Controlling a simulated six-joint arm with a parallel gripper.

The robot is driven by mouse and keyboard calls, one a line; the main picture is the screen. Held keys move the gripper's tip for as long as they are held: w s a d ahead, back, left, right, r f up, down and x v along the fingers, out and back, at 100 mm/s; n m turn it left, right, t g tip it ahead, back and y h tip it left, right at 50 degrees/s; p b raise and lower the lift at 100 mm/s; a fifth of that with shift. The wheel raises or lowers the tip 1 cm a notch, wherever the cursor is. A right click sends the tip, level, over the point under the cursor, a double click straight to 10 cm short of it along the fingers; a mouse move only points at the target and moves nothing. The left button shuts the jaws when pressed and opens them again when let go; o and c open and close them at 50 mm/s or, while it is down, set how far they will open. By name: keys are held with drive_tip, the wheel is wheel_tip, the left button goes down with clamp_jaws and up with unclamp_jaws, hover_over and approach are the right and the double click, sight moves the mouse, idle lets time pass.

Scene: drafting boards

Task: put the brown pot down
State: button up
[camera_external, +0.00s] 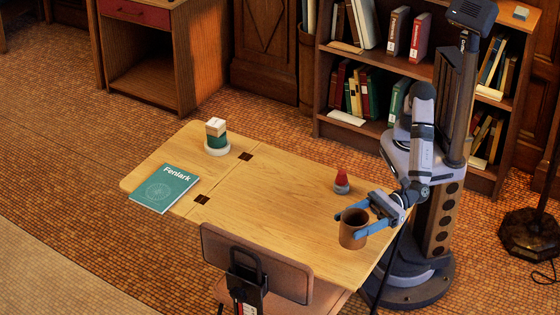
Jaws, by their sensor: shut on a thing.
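The brown pot (352,232) is at the right end of the wooden table, near its front right edge. My gripper (366,222) has its blue fingers around the pot's sides and is shut on it. The pot looks upright, with its dark open top facing up. I cannot tell whether its bottom touches the table (290,190) or is a little above it. Part of the pot's wall is hidden behind the near finger.
A small red and grey object (341,181) stands on the table behind the pot. A green and white stacked item (216,140) and a teal book (164,189) are on the left part. A chair (256,264) stands at the front edge. The table's middle is clear.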

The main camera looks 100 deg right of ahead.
sight(344, 242)
drive_tip(key=shift+f, duration=0.55)
drive_tip(key=shift+f, duration=0.1)
drive_tip(key=shift+f+b, duration=0.3)
drive_tip(key=shift+f, duration=1.45)
drive_tip(key=shift+f, duration=0.2)
drive_tip(key=o, duration=1.3)
drive_tip(key=shift+r, duration=0.15)
